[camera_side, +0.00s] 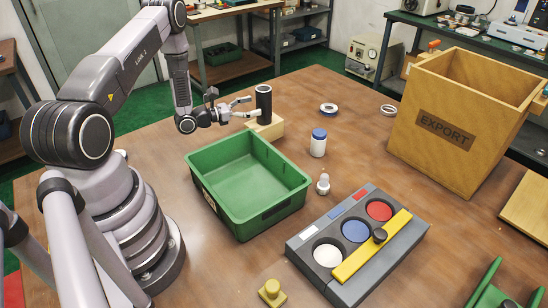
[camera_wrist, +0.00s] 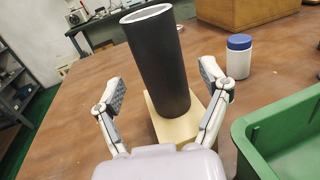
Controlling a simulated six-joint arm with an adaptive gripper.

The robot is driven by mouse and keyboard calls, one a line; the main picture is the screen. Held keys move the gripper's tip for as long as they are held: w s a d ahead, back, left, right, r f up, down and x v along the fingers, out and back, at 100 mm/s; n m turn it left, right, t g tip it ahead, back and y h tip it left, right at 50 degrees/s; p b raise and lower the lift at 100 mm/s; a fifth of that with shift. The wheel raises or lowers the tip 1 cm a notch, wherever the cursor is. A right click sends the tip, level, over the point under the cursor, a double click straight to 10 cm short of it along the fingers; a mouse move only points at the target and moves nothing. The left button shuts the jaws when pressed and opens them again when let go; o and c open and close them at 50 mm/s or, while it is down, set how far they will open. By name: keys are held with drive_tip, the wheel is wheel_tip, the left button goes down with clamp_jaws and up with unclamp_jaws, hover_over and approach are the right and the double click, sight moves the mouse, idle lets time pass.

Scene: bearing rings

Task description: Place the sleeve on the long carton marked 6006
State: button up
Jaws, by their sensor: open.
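The sleeve (camera_side: 263,103), a dark hollow cylinder with a pale rim, stands upright on a pale tan block (camera_side: 276,131). In the wrist view the sleeve (camera_wrist: 157,65) rises in the middle with the block (camera_wrist: 184,128) under it. My gripper (camera_side: 240,107) is open; in the wrist view its fingers (camera_wrist: 163,90) are spread left and right of the sleeve, with a gap on each side. I can read no 6006 mark in either view, so I cannot tell which thing is the long carton.
A green bin (camera_side: 200,162) stands just in front of the block. A white jar with a blue lid (camera_side: 318,146) and two rings (camera_side: 328,107) (camera_side: 389,110) lie to the right. An EXPORT crate (camera_side: 440,130) and a grey tray with colored wells (camera_side: 305,244) stand farther right.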

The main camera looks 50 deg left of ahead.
drive_tip(key=v, duration=0.7)
drive_tip(key=d+r+m+g+h, duration=0.5)
drive_tip(key=d+r+m+h, duration=0.35)
drive_tip(key=r, duration=0.35)
drive_tip(key=s+d+r+m+g, duration=0.3)
drive_tip(key=d+r+m+g, duration=0.1)
drive_tip(key=d+m+g, duration=0.15)
drive_tip(key=s+d+r+m+g, duration=0.3)
drive_tip(key=d+r+m+g, duration=0.15)
drive_tip(key=d, duration=0.25)
drive_tip(key=s+r+m+t+y, duration=0.1)
drive_tip(key=s+r+m+y, duration=0.4)
drive_tip(key=s+m+y, duration=0.1)
drive_tip(key=s+r+m+t+y, duration=0.2)
drive_tip(key=s+r+m+y, duration=0.3)
drive_tip(key=s, duration=0.5)
drive_tip(key=m+y, duration=0.2)
drive_tip(key=m, duration=0.1)
drive_tip(key=shift+s+a, duration=0.15)
drive_tip(key=shift+a, duration=0.2)
